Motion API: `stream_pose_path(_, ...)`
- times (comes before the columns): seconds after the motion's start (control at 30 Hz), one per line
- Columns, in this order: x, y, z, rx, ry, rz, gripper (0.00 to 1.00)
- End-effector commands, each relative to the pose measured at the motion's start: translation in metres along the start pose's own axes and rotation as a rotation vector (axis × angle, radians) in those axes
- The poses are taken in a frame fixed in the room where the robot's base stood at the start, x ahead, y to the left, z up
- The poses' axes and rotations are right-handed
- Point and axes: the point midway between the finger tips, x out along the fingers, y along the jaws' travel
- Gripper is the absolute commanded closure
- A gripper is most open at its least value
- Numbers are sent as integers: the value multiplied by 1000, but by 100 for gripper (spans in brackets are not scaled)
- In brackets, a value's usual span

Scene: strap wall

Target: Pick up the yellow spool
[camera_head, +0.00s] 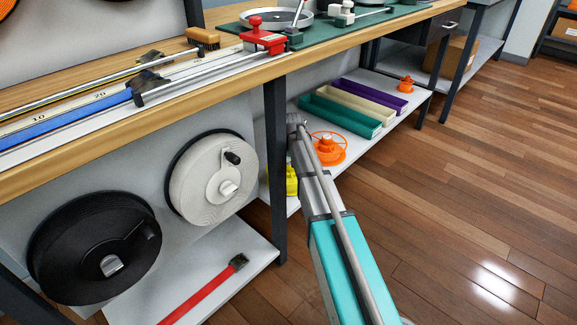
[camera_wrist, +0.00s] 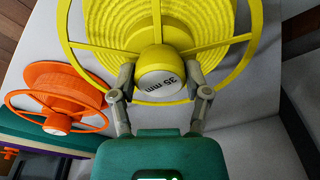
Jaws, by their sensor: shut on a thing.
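The yellow spool (camera_wrist: 215,40) fills the top of the wrist view, with an open spoked rim, yellow winding and a hub whose pale end reads "35 mm". My gripper (camera_wrist: 158,78) has one finger on each side of this hub and is shut on it. In the head view only a small part of the yellow spool (camera_head: 292,182) shows, beside my arm above the lower shelf; the arm hides the rest. My fingertips are hidden there. I cannot tell whether the spool touches the shelf.
An orange spool (camera_head: 327,148) stands close by on the shelf, also in the wrist view (camera_wrist: 65,92). Green (camera_head: 340,116), cream and purple trays lie behind it. A dark table leg (camera_head: 276,170) stands left of my arm, under the workbench edge (camera_head: 200,88). Open floor lies right.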

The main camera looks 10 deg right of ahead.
Motion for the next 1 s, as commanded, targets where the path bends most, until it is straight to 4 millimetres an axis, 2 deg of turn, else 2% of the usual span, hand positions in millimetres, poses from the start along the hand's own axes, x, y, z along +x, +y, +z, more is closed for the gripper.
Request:
stream_pose_path(0.43, -33, 0, -4, 0, 0, 0, 99)
stream_pose_path(1.0, -94, 52, -16, 1, 0, 0, 99)
